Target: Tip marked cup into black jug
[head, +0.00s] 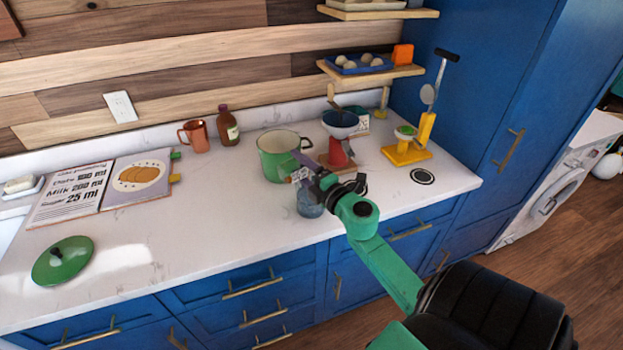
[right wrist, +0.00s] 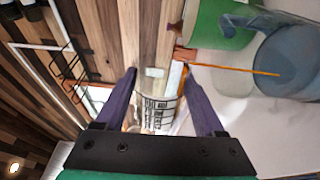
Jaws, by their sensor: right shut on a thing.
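My right gripper (head: 308,176) is shut on the small marked cup (head: 299,174), a clear cup with black printed marks. In the right wrist view the cup (right wrist: 157,112) sits between the purple fingers. A blue-grey jug (head: 310,204) stands on the counter just below the gripper; no plainly black jug shows. The jug also shows in the right wrist view (right wrist: 295,60). There a thin orange line reaches from near the cup to the jug, looking like a poured stream. The cup's exact tilt is hard to tell. My left gripper is out of view.
A green pot (head: 276,160) stands close behind the jug. A copper mug (head: 195,136), brown bottle (head: 228,128), open book (head: 105,188) and green lid (head: 62,261) lie left.

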